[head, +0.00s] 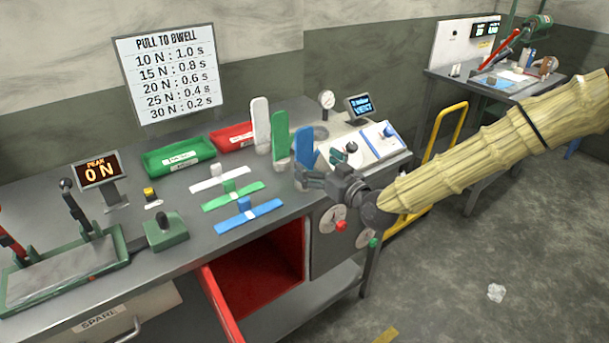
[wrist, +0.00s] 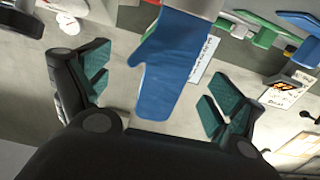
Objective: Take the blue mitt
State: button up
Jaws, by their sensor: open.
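The blue mitt (head: 304,146) stands upright at the right end of a row of mitts on the workbench, with its thumb to the right in the head view. In the wrist view the blue mitt (wrist: 174,62) lies between my two fingers and slightly beyond them. My gripper (head: 310,181) is in front of the mitt, close to its lower part. The wrist view shows my gripper (wrist: 155,98) open, with a green-padded finger on each side and nothing held. The mitt's lower end is partly hidden by my gripper in the head view.
A green mitt (head: 281,137) and a white mitt (head: 260,125) stand just left of the blue one. A control panel (head: 372,150) is to the right. Green (head: 180,157) and red (head: 231,137) trays sit behind.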

aim_at(308, 158)
jog(key=shift+f+p+x, duration=0.15)
jog(key=shift+p+x, duration=0.15)
jog(key=shift+x, duration=0.75)
jog(key=shift+f+p+x, duration=0.1)
jog(key=shift+p+x, duration=0.15)
jog(key=shift+x, duration=0.85)
jog(key=shift+c, duration=0.3)
jog(key=c, duration=1.3)
jog(key=shift+r, duration=0.1)
